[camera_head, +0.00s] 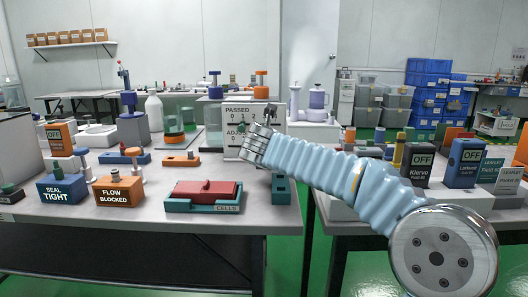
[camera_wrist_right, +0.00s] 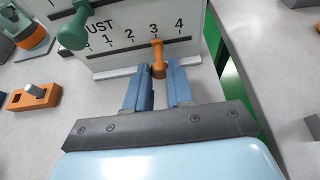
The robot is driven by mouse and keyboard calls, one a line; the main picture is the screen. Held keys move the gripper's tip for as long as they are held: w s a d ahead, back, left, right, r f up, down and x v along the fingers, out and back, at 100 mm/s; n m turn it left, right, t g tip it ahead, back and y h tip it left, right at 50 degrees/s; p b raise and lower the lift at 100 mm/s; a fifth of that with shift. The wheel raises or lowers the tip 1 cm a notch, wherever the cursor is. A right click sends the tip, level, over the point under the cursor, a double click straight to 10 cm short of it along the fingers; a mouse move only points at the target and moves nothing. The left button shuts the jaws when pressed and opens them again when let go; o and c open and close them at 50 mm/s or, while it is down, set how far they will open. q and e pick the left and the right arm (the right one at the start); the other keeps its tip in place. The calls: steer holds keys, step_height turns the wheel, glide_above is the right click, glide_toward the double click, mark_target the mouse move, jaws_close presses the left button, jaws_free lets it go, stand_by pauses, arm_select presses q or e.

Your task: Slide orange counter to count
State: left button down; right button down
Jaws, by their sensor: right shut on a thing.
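A white panel (camera_head: 240,112) marked PASSED and ADJUST stands upright on the table in the head view. In the right wrist view its lower row (camera_wrist_right: 140,42) shows 1 to 4, with a slot line beneath. The orange counter (camera_wrist_right: 158,58) sits on that row below the 3. My right gripper (camera_wrist_right: 158,72) is shut on it, one blue-grey finger on each side. A green knob (camera_wrist_right: 73,30) stands out from the panel, left of the orange counter. In the head view my right arm and hand hide the panel's right part. My left gripper is not in view.
A red-lidded cells tray (camera_head: 203,206), a flow blocked box (camera_head: 118,198) and a seal tight box (camera_head: 63,190) sit on the near table. An orange block (camera_wrist_right: 33,97) lies left of the panel. A gap (camera_wrist_right: 247,95) separates the tables on the right.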

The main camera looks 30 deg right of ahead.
steer(key=w+a, duration=0.1)
steer(key=a+p, duration=0.1)
steer(key=a, duration=0.1)
steer(key=w+a, duration=0.1)
steer(key=shift+w+a+r, duration=0.1)
steer(key=shift+w+a, duration=0.1)
steer(key=shift+w, duration=0.15)
steer(key=shift+w+a+p, duration=0.25)
steer(key=shift+a+p, duration=0.05)
steer(key=shift+a, duration=0.1)
steer(key=c, duration=1)
jaws_free()
